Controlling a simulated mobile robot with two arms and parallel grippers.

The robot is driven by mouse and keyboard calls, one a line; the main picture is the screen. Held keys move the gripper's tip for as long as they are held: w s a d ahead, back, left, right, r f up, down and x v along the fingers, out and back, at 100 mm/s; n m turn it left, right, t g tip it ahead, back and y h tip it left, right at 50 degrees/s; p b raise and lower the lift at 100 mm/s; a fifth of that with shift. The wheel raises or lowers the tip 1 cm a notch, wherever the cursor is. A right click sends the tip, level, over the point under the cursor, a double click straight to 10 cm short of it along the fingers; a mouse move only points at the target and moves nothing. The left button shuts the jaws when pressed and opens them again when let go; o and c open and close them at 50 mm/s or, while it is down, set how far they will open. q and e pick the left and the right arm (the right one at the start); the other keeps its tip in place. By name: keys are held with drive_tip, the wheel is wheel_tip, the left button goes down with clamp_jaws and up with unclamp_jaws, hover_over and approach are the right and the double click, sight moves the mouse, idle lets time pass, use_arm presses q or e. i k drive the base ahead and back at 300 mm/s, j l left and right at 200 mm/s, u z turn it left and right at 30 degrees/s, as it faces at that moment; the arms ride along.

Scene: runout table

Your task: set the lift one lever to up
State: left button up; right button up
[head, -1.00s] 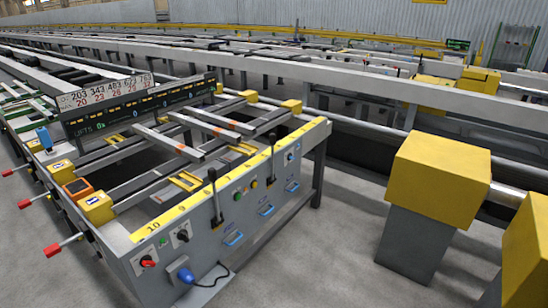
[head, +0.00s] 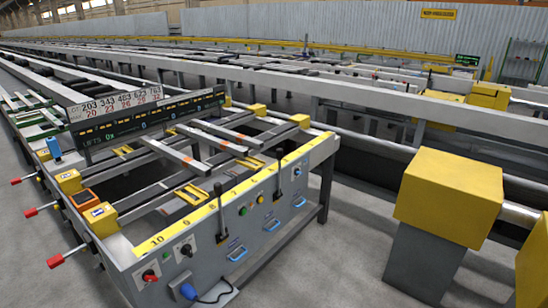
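Two black levers stand on the table's grey front panel. The nearer lever (head: 219,212) has a round knob and points up from its slot. The farther lever (head: 279,175) also stands upright. I cannot read labels that tell which one is lift one. Red-handled levers (head: 56,261) stick out from the left side. A dark display (head: 150,118) above the table carries the word LIFTS and rows of numbers. Neither of my grippers is in view.
The front panel also has a red knob (head: 149,275), a blue plug (head: 188,291) with a cable, and blue handles (head: 237,253). A yellow-topped post (head: 450,195) stands to the right. Grey floor (head: 335,255) lies open between the panel and the post.

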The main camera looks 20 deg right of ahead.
sight(280, 152)
drive_tip(key=i+l+u, duration=0.1)
drive_tip(key=l, duration=0.25)
drive_tip(key=i+l, duration=0.25)
drive_tip(key=i+l+u, duration=0.15)
drive_tip(key=l, duration=0.25)
drive_tip(key=i+l+u, duration=0.1)
drive_tip(key=l, duration=0.25)
drive_tip(key=i+l, duration=0.2)
drive_tip(key=l, duration=0.2)
drive_tip(key=i+l+u, duration=0.15)
drive_tip(key=l, duration=0.2)
drive_tip(key=i+l+u, duration=0.1)
drive_tip(key=l, duration=0.3)
